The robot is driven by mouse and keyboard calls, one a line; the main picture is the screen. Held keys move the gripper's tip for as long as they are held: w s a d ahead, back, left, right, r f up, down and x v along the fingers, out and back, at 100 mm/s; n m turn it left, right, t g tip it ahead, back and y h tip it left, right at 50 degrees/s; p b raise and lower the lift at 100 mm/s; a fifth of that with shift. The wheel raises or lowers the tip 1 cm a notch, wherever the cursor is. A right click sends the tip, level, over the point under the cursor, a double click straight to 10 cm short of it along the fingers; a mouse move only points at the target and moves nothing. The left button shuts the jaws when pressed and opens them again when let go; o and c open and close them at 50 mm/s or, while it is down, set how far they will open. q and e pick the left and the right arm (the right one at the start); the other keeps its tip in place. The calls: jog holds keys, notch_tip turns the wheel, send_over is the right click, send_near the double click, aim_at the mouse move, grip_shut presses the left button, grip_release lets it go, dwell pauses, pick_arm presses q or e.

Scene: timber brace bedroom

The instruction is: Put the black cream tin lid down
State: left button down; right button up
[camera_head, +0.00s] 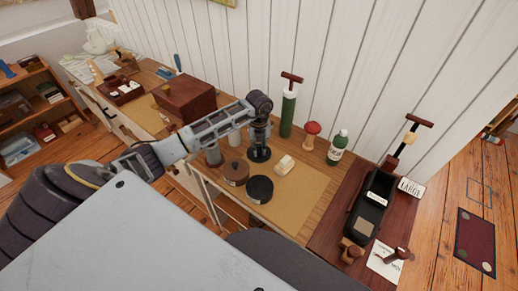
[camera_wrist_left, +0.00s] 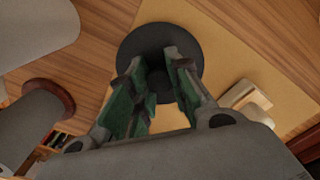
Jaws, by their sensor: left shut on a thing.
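The black cream tin lid (camera_head: 259,155) is a flat dark disc under my left gripper (camera_head: 260,138). In the left wrist view the lid (camera_wrist_left: 134,48) lies beneath the green-padded fingers (camera_wrist_left: 156,85), which are shut on its middle. The grip point is partly hidden by the fingers. The lid is over or on the back part of the tan mat (camera_head: 300,195); I cannot tell whether it touches. A round black tin (camera_head: 260,188) and a round brown tin (camera_head: 235,172) stand in front of it. My right gripper is not in view.
A cream block (camera_head: 285,164) lies right of the lid. Behind stand a green cylinder with a T-handle (camera_head: 288,112), a red-topped knob (camera_head: 311,130) and a green bottle (camera_head: 338,146). A dark wooden box (camera_head: 186,98) is left. The mat's right front is clear.

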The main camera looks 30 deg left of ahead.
pick_arm(q)
jog(key=shift+f, duration=0.4)
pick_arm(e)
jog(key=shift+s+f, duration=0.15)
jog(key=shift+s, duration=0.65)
pick_arm(q)
jog(key=c, duration=1.7)
grip_release()
jog(key=o, duration=0.4)
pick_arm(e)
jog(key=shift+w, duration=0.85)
